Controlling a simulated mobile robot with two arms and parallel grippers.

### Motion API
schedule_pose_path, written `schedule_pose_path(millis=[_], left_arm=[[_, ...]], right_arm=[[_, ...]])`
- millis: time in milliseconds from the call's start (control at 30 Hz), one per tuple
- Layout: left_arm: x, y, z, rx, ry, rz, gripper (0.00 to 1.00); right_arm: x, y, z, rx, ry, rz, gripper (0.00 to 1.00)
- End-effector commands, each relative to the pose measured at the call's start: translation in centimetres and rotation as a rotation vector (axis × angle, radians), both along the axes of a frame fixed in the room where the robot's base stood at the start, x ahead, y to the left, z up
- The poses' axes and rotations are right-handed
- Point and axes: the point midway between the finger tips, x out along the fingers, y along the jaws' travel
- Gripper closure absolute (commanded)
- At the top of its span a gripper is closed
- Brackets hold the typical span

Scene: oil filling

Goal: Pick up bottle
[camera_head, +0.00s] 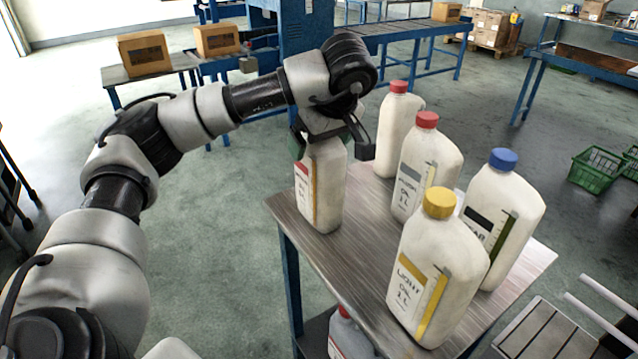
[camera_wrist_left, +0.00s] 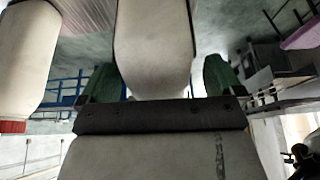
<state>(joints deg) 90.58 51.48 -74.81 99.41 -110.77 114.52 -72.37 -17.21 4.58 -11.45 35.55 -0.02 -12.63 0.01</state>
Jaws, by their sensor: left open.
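A white bottle (camera_head: 324,190) with a red-edged label stands upright at the left corner of the metal table (camera_head: 300,240). My left gripper (camera_head: 331,143) is at its top, and its cap is hidden behind the gripper. In the left wrist view, the open green fingers of the left gripper (camera_wrist_left: 160,72) are on either side of this bottle (camera_wrist_left: 155,40). I cannot tell whether they touch it. My right gripper is not in view.
Right of it stand two red-capped bottles (camera_head: 399,115) (camera_head: 425,172), a blue-capped bottle (camera_head: 510,215) and a yellow-capped bottle (camera_head: 438,275). Another bottle (camera_head: 348,335) is below the tabletop. A green crate (camera_head: 598,170) is on the floor at right. The floor left of the table is clear.

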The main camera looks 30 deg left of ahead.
Motion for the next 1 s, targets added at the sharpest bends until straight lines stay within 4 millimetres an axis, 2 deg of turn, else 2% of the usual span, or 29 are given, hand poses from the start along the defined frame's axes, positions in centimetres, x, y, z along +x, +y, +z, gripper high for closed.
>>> schedule_pose_path(millis=[300,900,1000], left_arm=[[0.11,0.24,-0.49,0.0,-0.002,0.0,0.06],[0.11,0.23,-0.51,-0.001,-0.001,0.001,0.98],[0.14,0.23,-0.3,0.0,-0.006,0.001,1.0]], right_arm=[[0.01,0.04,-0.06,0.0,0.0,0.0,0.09],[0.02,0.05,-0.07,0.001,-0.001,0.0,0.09],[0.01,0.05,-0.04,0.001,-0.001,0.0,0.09]])
